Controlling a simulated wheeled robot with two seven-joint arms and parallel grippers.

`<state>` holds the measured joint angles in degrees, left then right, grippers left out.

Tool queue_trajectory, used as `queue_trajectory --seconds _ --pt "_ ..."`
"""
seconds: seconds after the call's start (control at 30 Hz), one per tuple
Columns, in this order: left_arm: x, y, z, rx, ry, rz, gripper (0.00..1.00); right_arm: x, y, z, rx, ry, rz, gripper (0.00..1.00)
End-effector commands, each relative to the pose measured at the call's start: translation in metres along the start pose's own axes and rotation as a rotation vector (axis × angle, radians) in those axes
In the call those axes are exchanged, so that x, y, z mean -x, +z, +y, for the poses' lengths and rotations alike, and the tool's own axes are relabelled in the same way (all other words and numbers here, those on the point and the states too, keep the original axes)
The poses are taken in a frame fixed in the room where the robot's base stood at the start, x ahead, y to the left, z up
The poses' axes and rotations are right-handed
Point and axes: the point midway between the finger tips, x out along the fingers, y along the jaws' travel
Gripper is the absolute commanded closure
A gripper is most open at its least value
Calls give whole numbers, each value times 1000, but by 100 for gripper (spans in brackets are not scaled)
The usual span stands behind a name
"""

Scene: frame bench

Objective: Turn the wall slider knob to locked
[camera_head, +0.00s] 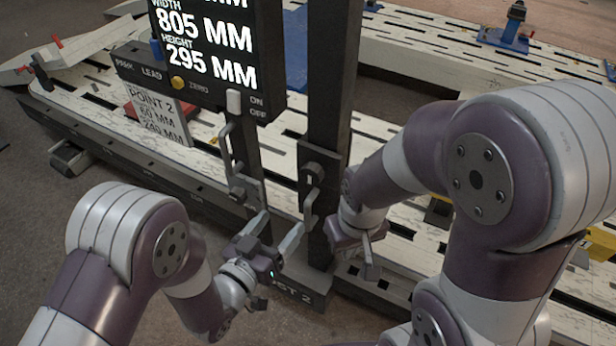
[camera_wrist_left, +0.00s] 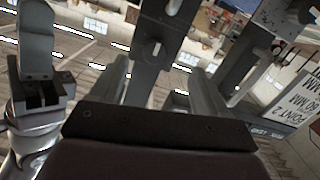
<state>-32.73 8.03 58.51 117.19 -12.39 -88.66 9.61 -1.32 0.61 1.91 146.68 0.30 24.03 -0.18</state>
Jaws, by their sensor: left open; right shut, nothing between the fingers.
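In the head view, a dark upright post carries a plate with a small round knob (camera_head: 313,170) and a grey handle below it. A narrower post to its left has a plate with a grey handle (camera_head: 228,140). No lock marking is readable, so I cannot tell which is the slider knob. My left gripper (camera_head: 278,231) is open in front of the posts, fingers pointing up toward them. In the left wrist view, a plate with a knob (camera_wrist_left: 152,48) shows beyond the open fingers. My right gripper (camera_head: 369,258) is shut and empty, right of the wider post.
A black display panel (camera_head: 205,45) with a yellow knob, a blue knob and a white ON/OFF switch (camera_head: 233,102) hangs at upper left. A POINT 2 card (camera_head: 157,115) stands below it. The slotted white bench (camera_head: 80,92) runs behind the posts.

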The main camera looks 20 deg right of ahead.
Motion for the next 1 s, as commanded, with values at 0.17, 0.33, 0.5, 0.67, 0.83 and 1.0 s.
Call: queue_trajectory --seconds 0.17,0.33,0.5,0.67,0.83,1.0 --pt "-10 -20 3 15 18 90 24 1 0 0 0 0 0 100" --pt "-50 -24 4 15 17 90 24 3 0 0 0 0 0 100" --pt "-92 -27 4 15 16 89 24 5 -1 0 0 0 0 100" --pt "-117 -28 4 16 14 86 24 6 -1 0 0 0 0 100" --pt "-126 -29 4 16 13 86 24 6 -1 0 0 0 0 100" --pt "-125 -29 4 16 13 86 24 6 -1 0 0 0 0 100"
